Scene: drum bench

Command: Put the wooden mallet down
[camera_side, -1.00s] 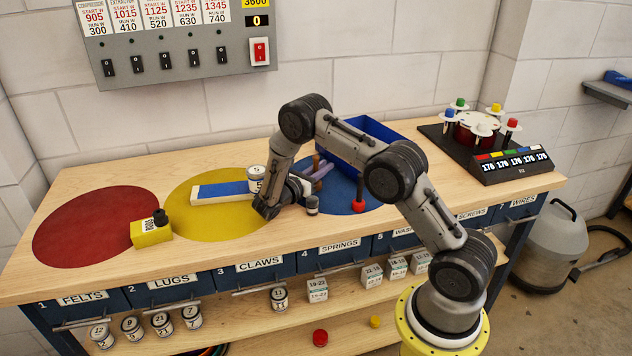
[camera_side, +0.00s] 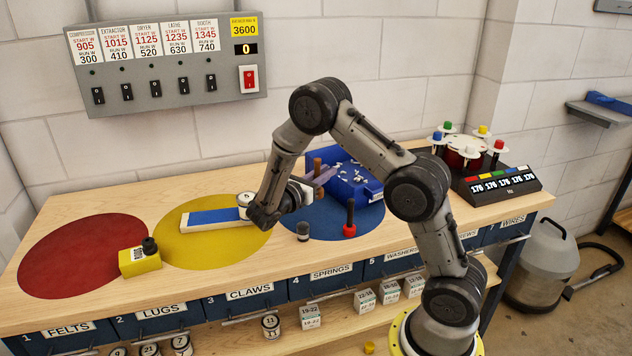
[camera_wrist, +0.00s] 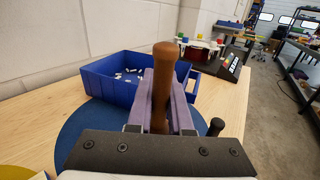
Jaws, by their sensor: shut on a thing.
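The wooden mallet shows as a brown rounded handle (camera_wrist: 163,75) standing upright between the purple fingers of my gripper (camera_wrist: 160,100). In the side view the brown handle (camera_side: 317,165) rises above the fingers of my gripper (camera_side: 322,177), which point right. My gripper is shut on it, over the blue round mat (camera_side: 360,222) and in front of the blue bin (camera_side: 372,190). The mallet's head and lower end are hidden, so I cannot tell whether it touches the mat.
The blue bin holds small white pieces. A red-based tool with a dark handle (camera_side: 349,228) and a small dark-topped can (camera_side: 303,231) stand near the mat's front. A yellow block (camera_side: 140,262) and a blue-topped strip (camera_side: 212,217) lie left. The red mat (camera_side: 75,255) is mostly clear.

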